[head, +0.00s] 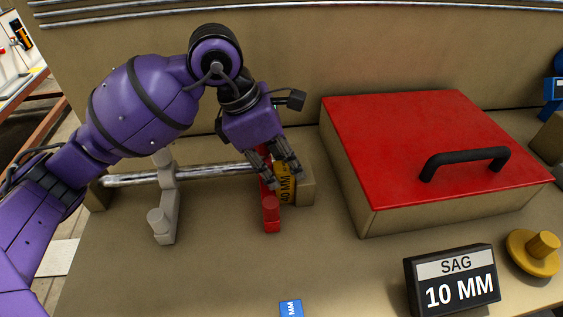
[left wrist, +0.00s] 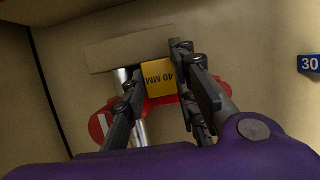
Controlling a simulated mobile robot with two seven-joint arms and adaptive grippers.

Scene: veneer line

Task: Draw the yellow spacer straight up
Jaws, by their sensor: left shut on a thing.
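The yellow spacer (head: 285,184) is a block marked "40 MM". It stands between a red upright stop (head: 271,211) and a beige end block (head: 306,186) at the right end of a metal rod. My left gripper (head: 284,172) comes down from above with its fingers on either side of the spacer, shut on it. In the left wrist view the spacer (left wrist: 160,78) sits between the fingertips of the left gripper (left wrist: 158,88), and the red piece shows beside it. Whether the spacer touches the stop or the block cannot be told. My right gripper is not in view.
A metal rod (head: 150,176) runs left through a grey upright (head: 165,210). A red-lidded box (head: 425,140) with a black handle stands to the right. A "SAG 10 MM" sign (head: 452,281), a yellow knob (head: 535,252) and a blue tag (head: 291,308) are nearer the front.

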